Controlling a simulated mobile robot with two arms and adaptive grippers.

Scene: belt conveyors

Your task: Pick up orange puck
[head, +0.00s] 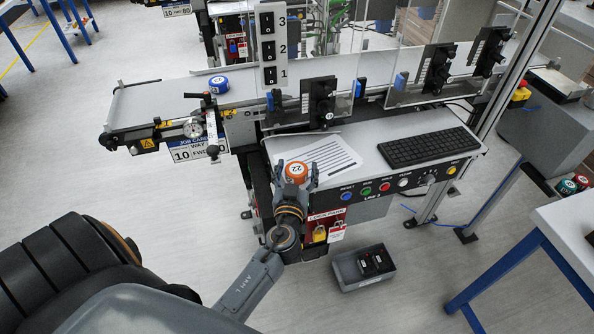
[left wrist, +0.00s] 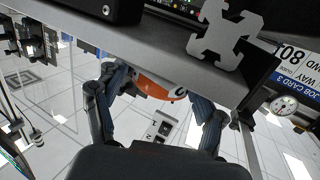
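The orange puck (head: 296,171), marked 22 on its white top, is at the front left of the control console (head: 350,184), near the paper sheet. My left gripper (head: 295,179) reaches it from the front, with a finger on either side. In the left wrist view the puck's orange side (left wrist: 153,86) shows between the spread fingers of the left gripper (left wrist: 158,100). A gap shows between the puck and the right-hand finger; contact at the other finger is unclear. The puck's underside is hidden in the head view. My right gripper is in neither view.
A blue puck (head: 219,85) sits on the belt conveyor (head: 170,97) behind. A keyboard (head: 428,147) and paper sheet (head: 318,158) lie on the console. A grey bin (head: 346,274) stands on the floor below. A blue-legged table (head: 570,232) is at the right.

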